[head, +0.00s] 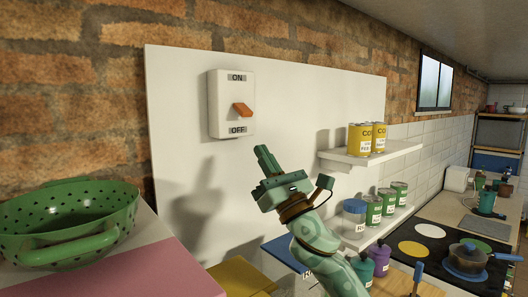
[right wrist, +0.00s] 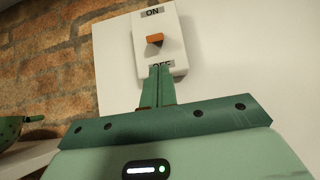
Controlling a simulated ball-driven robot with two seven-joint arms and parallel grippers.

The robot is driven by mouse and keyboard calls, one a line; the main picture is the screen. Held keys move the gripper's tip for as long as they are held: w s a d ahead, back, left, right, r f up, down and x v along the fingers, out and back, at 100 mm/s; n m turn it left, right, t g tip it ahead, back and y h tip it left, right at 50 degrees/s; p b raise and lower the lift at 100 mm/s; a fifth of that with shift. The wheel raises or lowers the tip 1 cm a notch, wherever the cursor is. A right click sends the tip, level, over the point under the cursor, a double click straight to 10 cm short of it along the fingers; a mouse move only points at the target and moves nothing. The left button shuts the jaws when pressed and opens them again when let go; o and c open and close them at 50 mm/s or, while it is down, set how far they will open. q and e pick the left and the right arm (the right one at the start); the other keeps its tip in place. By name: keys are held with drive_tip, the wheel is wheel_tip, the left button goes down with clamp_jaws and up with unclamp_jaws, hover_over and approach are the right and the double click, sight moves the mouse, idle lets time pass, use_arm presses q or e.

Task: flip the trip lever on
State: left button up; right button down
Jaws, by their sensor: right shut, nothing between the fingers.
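The trip lever (head: 242,110) is a small orange toggle on a white switch box (head: 218,100) fixed to a white panel. ON is printed above it and OFF below. The lever juts out from the lower half of the box in the head view. In the right wrist view the lever (right wrist: 155,38) stands above the fingertips. My right gripper (head: 263,150) is green, shut and empty, below and to the right of the box. In the wrist view its fingertips (right wrist: 160,70) overlap the OFF label; the gap in depth is unclear. My left gripper is not in view.
A green colander (head: 70,215) stands at the left. Shelves at the right hold yellow cans (head: 361,138) and green cans (head: 374,210). The panel around the switch box is clear.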

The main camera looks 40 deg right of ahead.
sight(243, 110)
drive_tip(key=p+x, duration=0.2)
drive_tip(key=x, duration=0.5)
drive_tip(key=shift+a+r, duration=0.1)
